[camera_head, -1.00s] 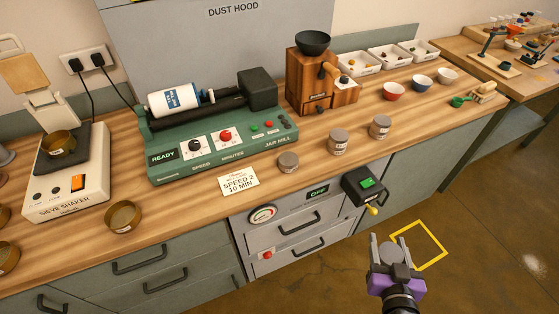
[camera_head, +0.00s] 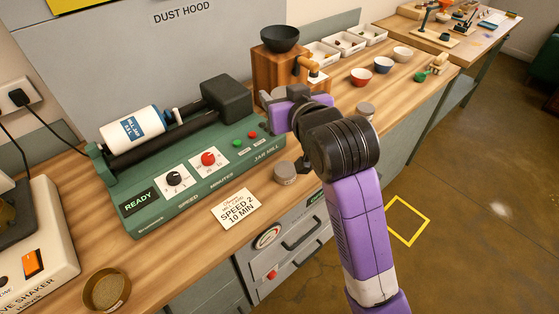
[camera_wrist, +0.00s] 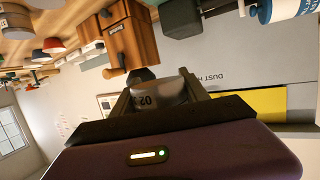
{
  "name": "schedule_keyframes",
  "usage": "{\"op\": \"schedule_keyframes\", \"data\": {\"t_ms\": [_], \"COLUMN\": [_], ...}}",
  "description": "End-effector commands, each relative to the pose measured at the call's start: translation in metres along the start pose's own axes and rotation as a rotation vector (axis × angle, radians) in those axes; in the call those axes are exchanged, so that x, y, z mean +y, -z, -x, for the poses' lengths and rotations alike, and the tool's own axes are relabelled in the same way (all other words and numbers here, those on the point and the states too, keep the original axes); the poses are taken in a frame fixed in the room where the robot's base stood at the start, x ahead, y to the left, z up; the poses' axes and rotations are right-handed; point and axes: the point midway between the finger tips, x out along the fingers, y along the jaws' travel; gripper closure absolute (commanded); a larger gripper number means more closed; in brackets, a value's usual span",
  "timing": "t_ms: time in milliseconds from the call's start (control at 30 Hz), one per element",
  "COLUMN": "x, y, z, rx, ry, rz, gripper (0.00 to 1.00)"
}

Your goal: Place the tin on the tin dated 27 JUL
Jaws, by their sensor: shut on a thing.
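My gripper (camera_wrist: 158,86) is shut on a grey tin (camera_wrist: 160,97), seen between its fingers in the wrist view. Part of that tin's label shows, reading "02"; the rest is hidden. In the head view my purple wrist is raised in front of the wooden grinder, and the held tin is mostly hidden. One grey tin (camera_head: 285,172) stands on the bench in front of the jar mill. Another tin (camera_head: 366,111) stands farther right, just past my arm. Neither bench tin's date is readable, so I cannot tell which is 27 JUL.
The green jar mill (camera_head: 185,173) is left of my gripper and the wooden grinder (camera_head: 275,70) behind it. A speed card (camera_head: 236,208) lies on the bench front. Bowls (camera_head: 361,76) stand at the right. My forearm covers some of the bench.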

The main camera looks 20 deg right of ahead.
Motion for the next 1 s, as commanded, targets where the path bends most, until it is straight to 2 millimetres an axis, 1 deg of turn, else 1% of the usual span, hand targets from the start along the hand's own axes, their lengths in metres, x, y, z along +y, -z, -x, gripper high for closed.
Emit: {"op": "schedule_keyframes", "data": {"t_ms": [67,167,500,600,700,867,1000], "x": [0.0,0.001,0.001,0.001,0.001,0.0,0.001], "y": [-0.006,-0.026,-0.106,-0.125,-0.138,-0.148,-0.166], "z": [-0.002,-0.007,-0.031,-0.037,-0.042,-0.045,-0.05], "rx": [-0.004,-0.009,-0.009,-0.007,-0.004,-0.003,-0.006], "ry": [-0.004,-0.005,-0.005,-0.005,-0.003,-0.003,-0.004], "rz": [-0.002,-0.002,0.0,-0.001,-0.001,-0.001,0.0], "gripper": [0.89,0.89,0.89,0.89,0.89,0.89,0.89]}}
